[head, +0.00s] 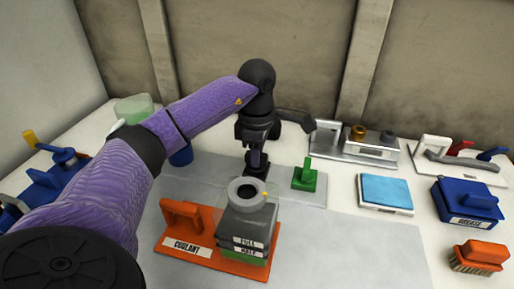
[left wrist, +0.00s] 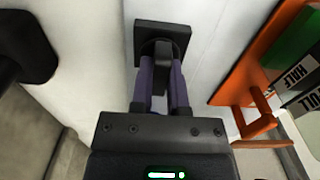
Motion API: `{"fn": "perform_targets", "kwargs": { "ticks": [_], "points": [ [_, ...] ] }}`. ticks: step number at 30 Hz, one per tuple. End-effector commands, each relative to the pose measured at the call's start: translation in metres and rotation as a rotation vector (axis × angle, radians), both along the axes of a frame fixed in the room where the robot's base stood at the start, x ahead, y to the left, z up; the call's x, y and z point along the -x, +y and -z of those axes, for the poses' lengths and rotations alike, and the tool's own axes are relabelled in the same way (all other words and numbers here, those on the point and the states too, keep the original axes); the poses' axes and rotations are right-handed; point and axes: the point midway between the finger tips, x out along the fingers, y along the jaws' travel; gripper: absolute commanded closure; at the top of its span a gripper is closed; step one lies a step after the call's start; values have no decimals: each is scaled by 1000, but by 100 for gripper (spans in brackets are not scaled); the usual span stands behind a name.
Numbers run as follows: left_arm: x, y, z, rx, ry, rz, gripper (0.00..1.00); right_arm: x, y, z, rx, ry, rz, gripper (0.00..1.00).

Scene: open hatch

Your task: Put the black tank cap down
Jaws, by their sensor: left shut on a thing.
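My left gripper (head: 257,152) points down just behind the tank. It is shut on the upright handle of the black tank cap (head: 257,171). In the left wrist view the cap's square black plate (left wrist: 175,32) lies beyond the purple fingers (left wrist: 162,78), with its handle between them. The cap is at or just above the work surface; I cannot tell if it touches. The tank (head: 245,222), marked FULL and HALF, stands on the orange COOLANT base with its round grey neck (head: 247,193) uncovered. My right gripper is not in view.
A green handled block (head: 307,178) stands right of the cap. Farther right are a blue-topped pad (head: 384,192), a blue GREASE box (head: 468,204) and an orange brush (head: 478,256). A metal rack (head: 357,148) stands behind. The grey mat (head: 350,250) is clear at front right.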

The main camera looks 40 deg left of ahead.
Motion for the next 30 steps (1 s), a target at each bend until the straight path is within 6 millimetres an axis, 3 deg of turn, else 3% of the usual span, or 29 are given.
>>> {"fn": "perform_targets", "kwargs": {
  "ticks": [4,5,9,19,30],
  "points": [
    [0,0,5,0,1,0,100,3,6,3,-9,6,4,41],
    [0,0,5,0,0,0,75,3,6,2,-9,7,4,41],
    [0,0,4,0,0,0,46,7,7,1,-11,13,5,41],
    [0,0,-3,0,-1,0,46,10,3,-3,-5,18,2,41],
    [0,0,-107,0,-7,0,46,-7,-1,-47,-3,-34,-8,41]
  ]
}}
